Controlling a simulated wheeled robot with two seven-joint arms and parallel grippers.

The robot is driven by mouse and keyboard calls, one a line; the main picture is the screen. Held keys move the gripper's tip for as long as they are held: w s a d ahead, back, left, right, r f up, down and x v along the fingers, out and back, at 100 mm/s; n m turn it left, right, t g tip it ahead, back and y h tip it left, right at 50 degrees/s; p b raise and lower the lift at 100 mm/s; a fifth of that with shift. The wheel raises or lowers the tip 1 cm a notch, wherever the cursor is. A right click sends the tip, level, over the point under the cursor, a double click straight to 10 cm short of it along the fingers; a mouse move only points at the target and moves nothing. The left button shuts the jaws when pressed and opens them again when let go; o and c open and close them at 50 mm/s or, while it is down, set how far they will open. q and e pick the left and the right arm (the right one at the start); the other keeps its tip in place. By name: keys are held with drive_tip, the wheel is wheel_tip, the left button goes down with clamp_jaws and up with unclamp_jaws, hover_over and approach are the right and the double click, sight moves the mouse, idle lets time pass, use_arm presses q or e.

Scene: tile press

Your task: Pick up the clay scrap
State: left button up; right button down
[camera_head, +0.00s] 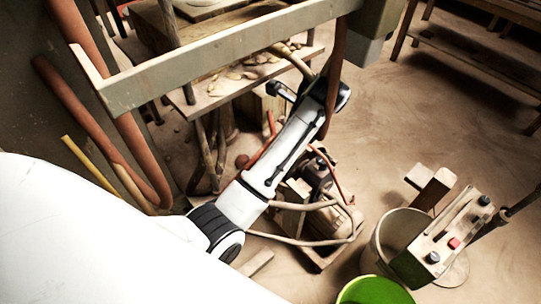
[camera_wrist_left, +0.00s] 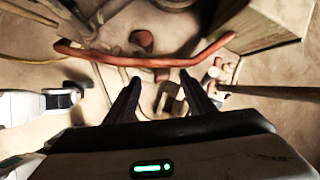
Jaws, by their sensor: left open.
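Several small pale pieces that look like clay scraps (camera_head: 262,72) lie on a low wooden board under the metal beam. I cannot tell which one the task means. A small reddish-brown lump (camera_wrist_left: 142,40) shows beyond the fingers in the wrist view; I cannot tell whether it is clay. My left gripper (camera_wrist_left: 160,78) is open, its two dark fingers apart with nothing held between them. A red hose crosses just beyond the fingertips. In the head view my left arm reaches up toward the board, and its fingers cannot be made out. My right gripper is not in view.
A metal beam (camera_head: 225,55) crosses above the board (camera_head: 208,101). A motor (camera_head: 325,228) with hoses sits on the floor below my arm. A grey bucket (camera_head: 392,232), a control box (camera_head: 440,243) and a green bucket (camera_head: 374,291) stand at lower right. Open floor lies at right.

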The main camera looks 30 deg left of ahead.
use_arm(q)
drive_tip(key=x, duration=0.5)
drive_tip(key=shift+w, duration=0.1)
drive_tip(key=c, duration=1.1)
